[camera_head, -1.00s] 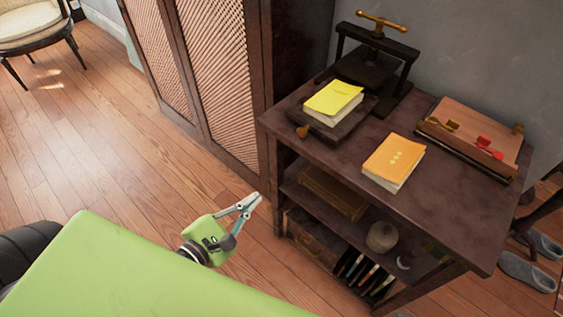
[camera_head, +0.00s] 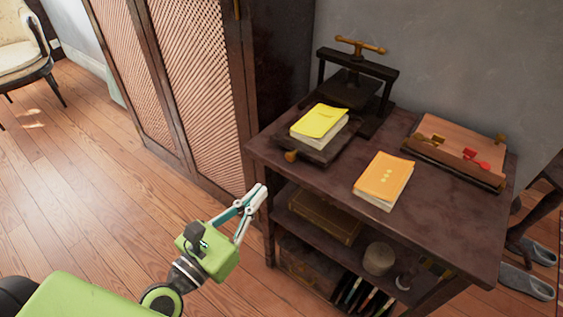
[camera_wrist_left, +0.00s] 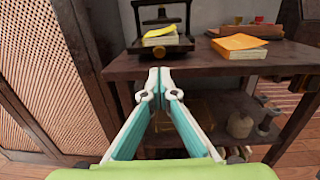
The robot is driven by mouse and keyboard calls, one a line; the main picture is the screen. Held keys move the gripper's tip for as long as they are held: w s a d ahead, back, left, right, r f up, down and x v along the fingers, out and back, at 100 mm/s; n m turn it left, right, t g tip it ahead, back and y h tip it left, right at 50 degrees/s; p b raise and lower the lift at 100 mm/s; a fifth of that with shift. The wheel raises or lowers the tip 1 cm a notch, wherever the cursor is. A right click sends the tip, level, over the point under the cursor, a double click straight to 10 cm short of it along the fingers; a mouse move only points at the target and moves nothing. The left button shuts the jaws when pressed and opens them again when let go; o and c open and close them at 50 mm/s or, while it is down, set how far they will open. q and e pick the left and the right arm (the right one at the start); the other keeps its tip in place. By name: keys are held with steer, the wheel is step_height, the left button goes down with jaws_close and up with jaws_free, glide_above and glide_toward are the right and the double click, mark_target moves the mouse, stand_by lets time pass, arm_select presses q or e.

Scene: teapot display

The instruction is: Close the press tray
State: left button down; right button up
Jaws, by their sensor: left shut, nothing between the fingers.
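The dark book press (camera_head: 357,80) with a brass T-handle stands at the back left of the table. Its tray (camera_head: 312,153) is pulled out toward the front left, with a brass knob (camera_head: 291,156) on its front. A yellow book (camera_head: 319,122) lies on the tray. My left gripper (camera_head: 262,189) is shut and empty, in front of the table's left front corner and apart from the tray. In the left wrist view its fingertips (camera_wrist_left: 160,78) meet below the tray (camera_wrist_left: 161,49) and the yellow book (camera_wrist_left: 160,36). My right gripper is not in view.
An orange book (camera_head: 383,180) lies on the tabletop (camera_head: 440,222), right of the press. A wooden sloped board (camera_head: 455,148) with red and brass pieces sits at the back right. Shelves below hold a box and jar. A lattice-door cabinet (camera_head: 195,85) stands close on the left.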

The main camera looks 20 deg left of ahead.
mark_target(289, 159)
arm_select(q)
steer(key=p+x, duration=0.1)
steer(key=x, duration=0.7)
steer(key=shift+w+p, duration=0.1)
steer(key=shift+p, duration=0.2)
steer(key=shift+w+d, duration=0.25)
steer(key=shift+w, duration=0.35)
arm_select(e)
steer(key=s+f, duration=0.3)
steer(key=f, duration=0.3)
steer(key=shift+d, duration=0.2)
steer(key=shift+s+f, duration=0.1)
